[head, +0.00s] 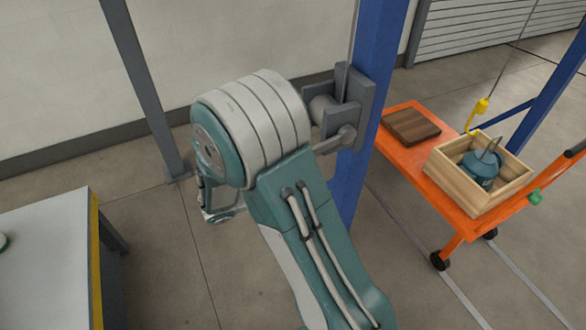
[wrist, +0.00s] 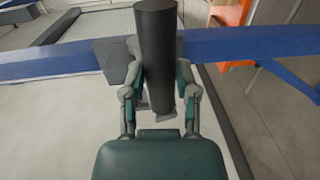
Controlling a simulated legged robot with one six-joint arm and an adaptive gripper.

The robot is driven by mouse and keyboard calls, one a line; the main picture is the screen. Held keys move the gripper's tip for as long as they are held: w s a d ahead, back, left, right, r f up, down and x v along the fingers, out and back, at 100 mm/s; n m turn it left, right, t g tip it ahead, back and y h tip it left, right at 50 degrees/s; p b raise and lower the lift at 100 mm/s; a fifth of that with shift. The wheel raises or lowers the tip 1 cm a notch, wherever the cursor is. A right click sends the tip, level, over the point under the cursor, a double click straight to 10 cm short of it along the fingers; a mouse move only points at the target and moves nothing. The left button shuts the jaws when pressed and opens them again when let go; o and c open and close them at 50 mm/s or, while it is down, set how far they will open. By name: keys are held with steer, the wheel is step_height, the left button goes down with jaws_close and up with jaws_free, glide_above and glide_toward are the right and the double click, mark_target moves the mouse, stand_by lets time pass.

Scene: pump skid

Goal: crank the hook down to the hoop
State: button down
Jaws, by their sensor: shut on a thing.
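The yellow hook (head: 470,126) hangs on a thin cable above and slightly left of the hoop (head: 490,147) in the head view. The hoop stands on top of a teal pump (head: 480,168) in an open wooden crate. Hook and hoop look close but apart; their depth is hard to judge. The grey winch (head: 349,105) is on the blue post, with its crank arm (head: 336,142) partly behind my arm. In the wrist view my gripper (wrist: 162,108) is shut on the dark cylindrical crank handle (wrist: 157,45). My arm hides the handle in the head view.
The orange cart (head: 455,212) carries the crate (head: 459,188) and a dark wooden board (head: 411,126). The blue post (head: 372,75) stands between my arm and the cart. A white-topped bench (head: 45,260) is at the lower left.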

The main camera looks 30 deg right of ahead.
step_height(320, 180, down, 6)
steer(key=d+h, duration=0.2)
steer(key=h, duration=0.2)
steer(key=shift+d, duration=0.2)
steer(key=shift+c, duration=1.9)
jaws_free()
steer(key=shift+d, duration=0.1)
steer(key=v, duration=1.2)
steer(key=shift+f, duration=0.25)
